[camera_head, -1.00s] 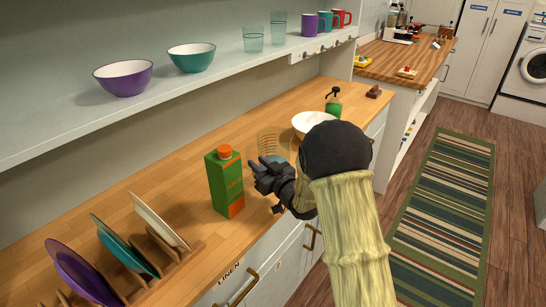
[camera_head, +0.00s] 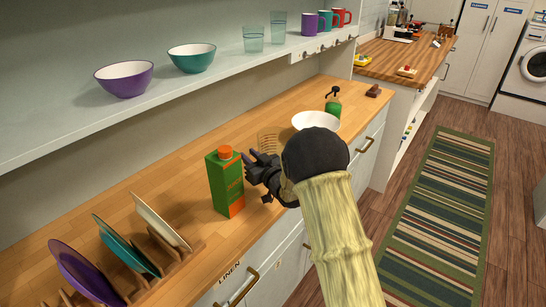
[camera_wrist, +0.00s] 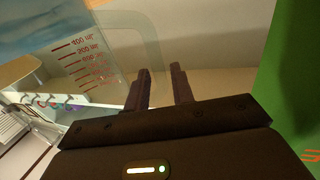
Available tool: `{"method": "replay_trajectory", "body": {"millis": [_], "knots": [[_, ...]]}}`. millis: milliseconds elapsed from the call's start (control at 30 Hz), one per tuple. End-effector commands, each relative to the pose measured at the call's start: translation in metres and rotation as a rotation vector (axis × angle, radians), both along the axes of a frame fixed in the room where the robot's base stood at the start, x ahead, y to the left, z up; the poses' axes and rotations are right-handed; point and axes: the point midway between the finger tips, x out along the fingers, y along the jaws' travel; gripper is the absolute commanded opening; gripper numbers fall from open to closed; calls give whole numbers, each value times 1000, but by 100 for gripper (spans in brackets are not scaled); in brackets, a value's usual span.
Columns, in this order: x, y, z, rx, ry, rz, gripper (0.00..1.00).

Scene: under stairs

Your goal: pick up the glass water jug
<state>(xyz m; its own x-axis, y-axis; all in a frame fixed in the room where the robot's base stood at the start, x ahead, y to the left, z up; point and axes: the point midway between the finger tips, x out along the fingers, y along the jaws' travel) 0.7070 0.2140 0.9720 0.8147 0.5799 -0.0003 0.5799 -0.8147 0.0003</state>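The clear glass water jug (camera_head: 268,140) stands on the wooden counter, partly hidden behind my gripper in the head view. In the wrist view the jug (camera_wrist: 85,55) fills the left side, with red measuring marks, and its clear handle reaches toward the fingers. My gripper (camera_head: 252,165) is at the near side of the jug, just right of the green carton. In the wrist view my gripper (camera_wrist: 161,70) has its two fingers apart with nothing visible held between them. The left finger overlaps the handle's edge; I cannot tell whether they touch.
The green and orange carton (camera_head: 226,185) stands close left of my gripper and fills the right edge of the wrist view. A white bowl (camera_head: 316,122) and a green bottle (camera_head: 333,106) are behind. A plate rack (camera_head: 180,253) stands front left. A shelf (camera_head: 110,115) hangs above.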

Motion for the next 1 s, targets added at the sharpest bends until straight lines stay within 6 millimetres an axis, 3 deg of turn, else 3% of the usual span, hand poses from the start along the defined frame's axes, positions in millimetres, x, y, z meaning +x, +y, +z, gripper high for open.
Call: {"method": "replay_trajectory", "body": {"millis": [67, 167, 1000], "knots": [[0, 0, 0, 0, 0, 0, 20], [0, 0, 0, 0, 0, 0, 0], [0, 0, 0, 0, 0, 0, 0]]}}
